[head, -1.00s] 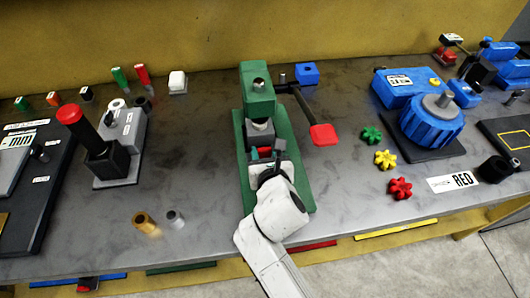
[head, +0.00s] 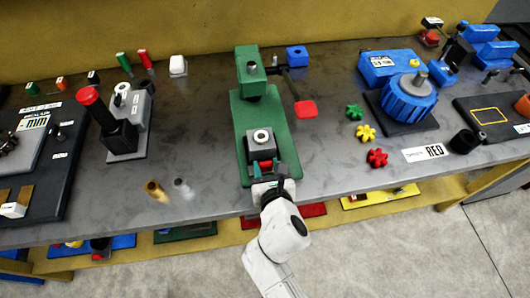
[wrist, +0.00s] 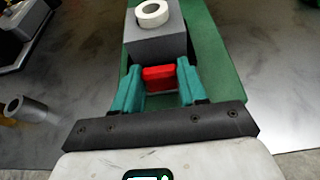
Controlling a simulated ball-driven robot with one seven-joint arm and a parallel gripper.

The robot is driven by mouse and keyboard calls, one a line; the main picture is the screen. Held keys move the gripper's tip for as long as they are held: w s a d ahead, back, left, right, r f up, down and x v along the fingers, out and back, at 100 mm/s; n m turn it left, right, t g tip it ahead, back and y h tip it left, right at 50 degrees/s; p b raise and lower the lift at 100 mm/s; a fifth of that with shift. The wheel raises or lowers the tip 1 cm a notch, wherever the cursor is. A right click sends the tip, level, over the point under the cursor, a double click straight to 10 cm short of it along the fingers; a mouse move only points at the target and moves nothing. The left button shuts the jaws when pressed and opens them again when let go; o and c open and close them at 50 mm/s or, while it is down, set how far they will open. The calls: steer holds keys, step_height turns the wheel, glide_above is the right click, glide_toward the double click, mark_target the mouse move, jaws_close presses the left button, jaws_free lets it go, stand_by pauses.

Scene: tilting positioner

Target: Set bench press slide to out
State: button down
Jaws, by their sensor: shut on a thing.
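The bench press has a green base plate (head: 285,146) and a green head (head: 250,68) with a red-ended lever (head: 305,108). Its grey slide block (head: 261,147) sits toward the front of the base, clear of the head, with a pale ring (head: 262,137) on top. In the wrist view the slide block (wrist: 157,46) lies straight ahead with a red grip (wrist: 159,76) on its near face. My gripper (wrist: 159,84) has its teal fingers closed on either side of the red grip. In the head view my gripper (head: 268,172) is at the base's front end.
A red-topped black press (head: 118,128) on a grey base stands left. A brass cylinder (head: 157,190) and a grey cylinder (head: 183,188) stand at the front left. Green, yellow and red (head: 377,158) star knobs lie right, near a blue rotary unit (head: 408,100).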

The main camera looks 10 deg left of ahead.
steer(key=shift+s+f, duration=0.15)
steer(key=c, duration=0.6)
jaws_free()
steer(key=shift+s, duration=0.2)
steer(key=v, duration=1)
steer(key=shift+s+d+r, duration=0.2)
steer(key=shift+s, duration=0.05)
